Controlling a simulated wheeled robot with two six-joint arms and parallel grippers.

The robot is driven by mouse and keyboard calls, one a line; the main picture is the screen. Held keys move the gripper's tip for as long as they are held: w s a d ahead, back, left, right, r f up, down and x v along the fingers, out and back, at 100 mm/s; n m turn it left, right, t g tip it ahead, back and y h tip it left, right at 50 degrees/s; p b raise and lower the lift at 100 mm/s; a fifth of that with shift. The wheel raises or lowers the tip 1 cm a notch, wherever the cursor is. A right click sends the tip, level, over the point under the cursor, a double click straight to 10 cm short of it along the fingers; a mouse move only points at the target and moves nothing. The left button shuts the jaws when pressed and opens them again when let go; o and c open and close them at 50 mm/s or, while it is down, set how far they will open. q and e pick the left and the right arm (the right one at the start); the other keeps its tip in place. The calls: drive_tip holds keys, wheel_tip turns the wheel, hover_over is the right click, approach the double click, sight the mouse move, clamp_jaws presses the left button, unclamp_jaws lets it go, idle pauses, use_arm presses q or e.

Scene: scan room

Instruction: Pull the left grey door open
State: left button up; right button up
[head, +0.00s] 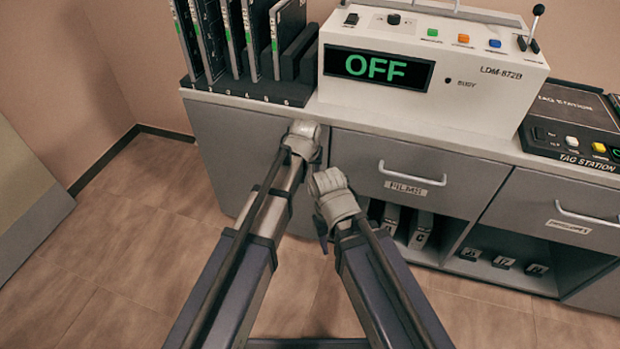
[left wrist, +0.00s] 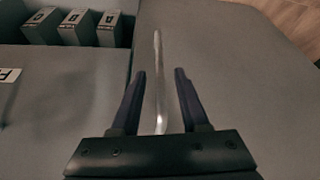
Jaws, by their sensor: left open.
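The left grey door (head: 235,150) is the cabinet front under the black rack, and it looks shut. My left arm's end (head: 304,142) is in front of the door's right side and hides its handle in the head view. In the left wrist view the door (left wrist: 245,95) fills the right side. Its slim metal handle (left wrist: 158,90) runs between the spread fingers of my left gripper (left wrist: 161,72), nearer the left finger. I cannot tell whether a finger touches it. My right wrist (head: 336,195) is close by on the right; its fingers are mostly hidden.
On the counter stand the rack (head: 240,92) of dark plates and a white machine (head: 480,105) reading OFF. The floor (head: 120,250) at left is clear.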

sight(310, 172)
use_arm(q)
drive_tip(key=b+x, duration=0.3)
drive_tip(key=x, duration=0.1)
drive_tip(key=shift+w+f, duration=0.1)
drive_tip(key=shift+f, duration=0.2)
clamp_jaws()
idle(1.2)
